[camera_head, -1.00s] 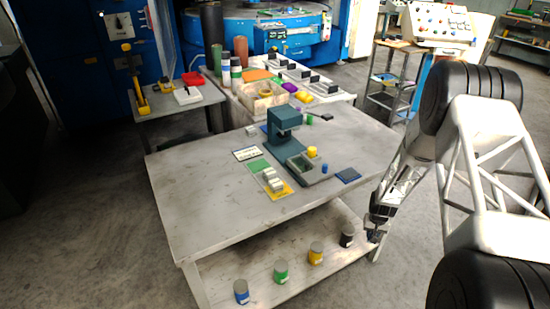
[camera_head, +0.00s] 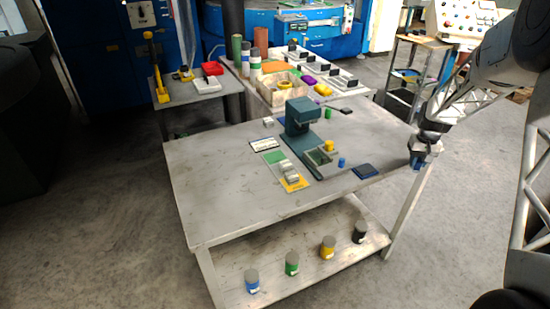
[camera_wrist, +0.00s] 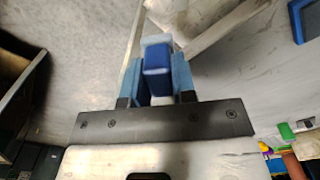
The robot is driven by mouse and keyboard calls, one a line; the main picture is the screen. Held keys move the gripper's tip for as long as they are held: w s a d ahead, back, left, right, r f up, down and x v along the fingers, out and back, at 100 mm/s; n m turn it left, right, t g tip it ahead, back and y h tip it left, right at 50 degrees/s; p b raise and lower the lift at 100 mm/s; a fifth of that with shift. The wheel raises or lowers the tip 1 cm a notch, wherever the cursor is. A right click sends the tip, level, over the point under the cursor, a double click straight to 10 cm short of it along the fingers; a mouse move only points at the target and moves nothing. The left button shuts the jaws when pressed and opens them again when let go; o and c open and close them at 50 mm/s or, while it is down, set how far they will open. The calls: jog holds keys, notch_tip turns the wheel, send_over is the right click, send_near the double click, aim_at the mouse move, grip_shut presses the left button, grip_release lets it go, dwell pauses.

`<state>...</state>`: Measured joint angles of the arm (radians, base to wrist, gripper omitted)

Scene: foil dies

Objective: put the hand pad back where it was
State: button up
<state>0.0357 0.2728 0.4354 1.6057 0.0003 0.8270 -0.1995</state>
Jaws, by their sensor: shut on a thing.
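My gripper (camera_head: 417,161) is at the right corner of the worktable (camera_head: 240,205) in the head view. In the wrist view, its blue fingers (camera_wrist: 158,75) are shut on a small blue block with a pale top, which I take as the hand pad (camera_wrist: 157,57). Its underside is hidden. A flat dark blue square (camera_head: 366,171) lies on the table left of my gripper; its corner shows at the upper right of the wrist view (camera_wrist: 308,18). The teal press (camera_head: 303,131) stands mid-table, left of the square.
A yellow piece (camera_head: 329,146) and a small blue cylinder (camera_head: 341,162) stand by the press. A green and yellow board (camera_head: 292,184) lies left of it. Several tins, including a black one (camera_head: 360,232), stand on the lower shelf. The table's front and left are clear.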

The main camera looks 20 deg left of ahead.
jog(key=a+r+m, duration=0.1)
jog(key=a+r, duration=0.2)
jog(key=r, duration=0.5)
jog(key=a+r, duration=0.2)
jog(key=r, duration=0.7)
jog(key=s+a+f+n, duration=0.2)
jog(key=s+a+f, duration=0.2)
jog(key=s+a, duration=0.3)
jog(key=s+a+f+n, duration=0.3)
jog(key=s+a, duration=0.4)
jog(key=a, duration=1)
jog(key=s+a+f+n, duration=0.3)
jog(key=s+a+f, duration=0.3)
jog(key=a, duration=0.7)
jog(key=shift+s, duration=1.1)
jog(key=shift+w+a, duration=0.15)
jog(key=w+a, duration=0.2)
jog(key=w, duration=0.2)
jog(key=w+a+f, duration=0.1)
jog(key=w+a, duration=0.2)
jog(key=w, duration=0.2)
jog(key=w+a, duration=0.3)
jog(key=w, duration=0.1)
jog(key=shift+w+a+f, duration=0.1)
jog(key=shift+w+f, duration=0.1)
jog(key=shift+f, duration=0.05)
jog(key=shift+f, duration=1.7)
